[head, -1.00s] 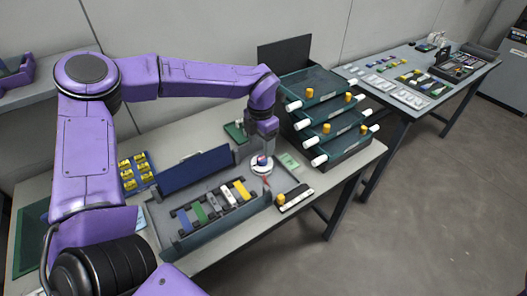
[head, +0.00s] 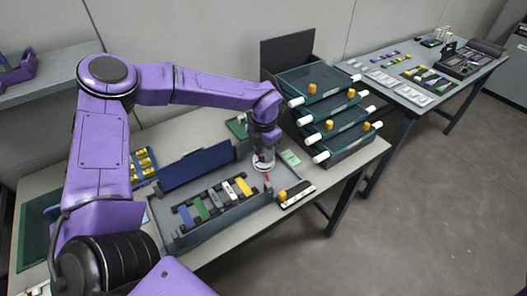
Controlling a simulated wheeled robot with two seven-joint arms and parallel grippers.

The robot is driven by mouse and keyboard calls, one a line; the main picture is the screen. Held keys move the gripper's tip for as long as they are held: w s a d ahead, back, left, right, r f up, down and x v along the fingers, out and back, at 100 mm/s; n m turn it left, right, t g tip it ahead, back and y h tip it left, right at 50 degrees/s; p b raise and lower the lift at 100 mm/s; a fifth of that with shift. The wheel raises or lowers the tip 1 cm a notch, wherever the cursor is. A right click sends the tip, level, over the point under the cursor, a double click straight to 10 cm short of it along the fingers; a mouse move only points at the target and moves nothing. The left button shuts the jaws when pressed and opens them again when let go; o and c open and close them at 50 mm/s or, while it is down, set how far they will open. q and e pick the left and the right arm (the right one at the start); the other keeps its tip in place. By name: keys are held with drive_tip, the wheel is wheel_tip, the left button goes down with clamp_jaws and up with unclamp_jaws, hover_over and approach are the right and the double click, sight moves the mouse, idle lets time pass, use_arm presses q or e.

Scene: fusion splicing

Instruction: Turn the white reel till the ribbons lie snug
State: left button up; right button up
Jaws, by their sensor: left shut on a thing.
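The white reel (head: 262,166) is a small round disc at the right end of the grey tray, mostly hidden under my left gripper. My left gripper (head: 263,154) points down over the reel and is shut on it. A small red piece (head: 267,177) shows just in front of the reel. The ribbons themselves are too small to make out. My right gripper is not in the head view.
The grey tray (head: 163,208) holds several coloured blocks (head: 215,200) and has a raised blue lid (head: 197,166). A stack of green trays (head: 325,110) stands close to the right of my left gripper. A white strip with a yellow knob (head: 296,194) lies in front. A second table (head: 425,98) stands at the back right.

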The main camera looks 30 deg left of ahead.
use_arm(q)
drive_tip(key=shift+n, duration=1)
drive_tip(key=o, duration=1)
drive_tip(key=shift+o, duration=0.2)
drive_tip(key=shift+r, duration=0.15)
wheel_tip(320, 180, up, 10)
drive_tip(key=b, duration=0.1)
drive_tip(key=shift+r, duration=0.2)
